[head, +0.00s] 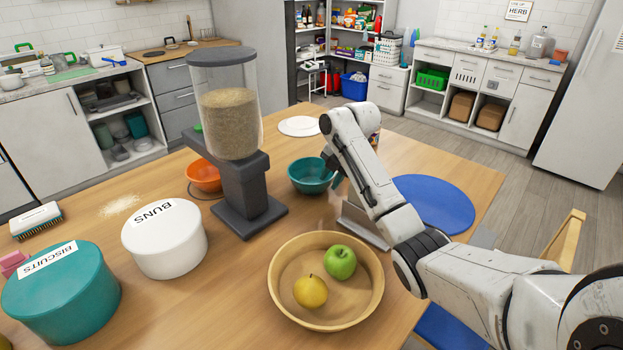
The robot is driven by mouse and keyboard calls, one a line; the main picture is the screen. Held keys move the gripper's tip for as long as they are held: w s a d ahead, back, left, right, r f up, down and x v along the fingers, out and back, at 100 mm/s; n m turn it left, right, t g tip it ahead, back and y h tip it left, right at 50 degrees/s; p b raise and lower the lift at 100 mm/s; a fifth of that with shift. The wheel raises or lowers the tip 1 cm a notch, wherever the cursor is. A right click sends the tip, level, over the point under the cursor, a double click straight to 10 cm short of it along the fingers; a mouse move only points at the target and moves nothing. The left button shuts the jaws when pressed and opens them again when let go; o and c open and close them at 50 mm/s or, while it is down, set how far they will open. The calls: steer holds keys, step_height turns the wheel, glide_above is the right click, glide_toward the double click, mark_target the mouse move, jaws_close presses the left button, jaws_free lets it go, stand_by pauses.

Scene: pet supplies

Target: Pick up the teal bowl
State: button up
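The teal bowl (308,178) stands upright on the wooden table, just right of the grain dispenser. Its inside looks empty. My arm reaches in from the lower right, and its far end is beside the bowl's right rim. My gripper (336,172) is mostly hidden behind my own arm link at that rim. I cannot tell whether its fingers touch the bowl or whether they are open or shut.
A grain dispenser (228,110) and an orange bowl (203,177) stand left of the teal bowl. A wooden fruit bowl (283,262) is in front. A white plate (299,126) lies behind, a blue round mat (440,203) right. White (165,245) and teal (62,300) tins stand left.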

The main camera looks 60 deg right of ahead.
steer(key=shift+x, duration=1.15)
steer(key=shift+c, duration=0.5)
jaws_close()
